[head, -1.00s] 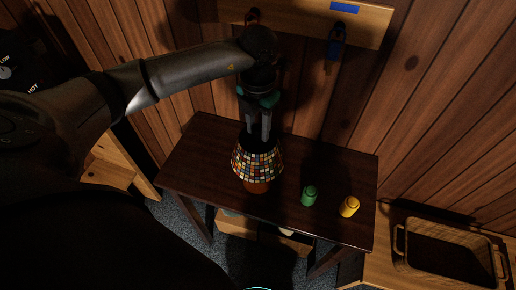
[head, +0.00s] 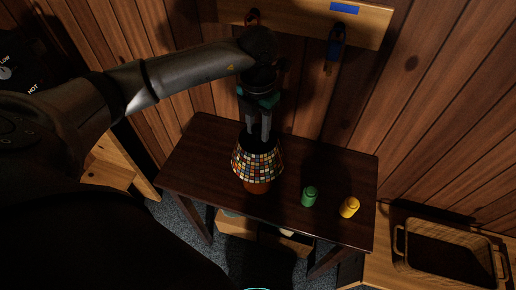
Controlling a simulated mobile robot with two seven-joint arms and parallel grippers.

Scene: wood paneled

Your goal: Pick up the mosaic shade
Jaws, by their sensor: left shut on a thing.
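The mosaic shade (head: 257,161), a cone of small coloured tiles with a dark open top, sits on an orange-brown base (head: 257,186) on the dark wooden table (head: 185,170). My left gripper (head: 257,138) points down from above and is shut on the shade at its top rim. Its fingertips are partly hidden by the rim. My right gripper is not in view.
A green bottle (head: 309,196) and a yellow bottle (head: 349,207) stand to the right of the shade. A wicker basket (head: 445,250) is at the lower right. The table's left part is clear.

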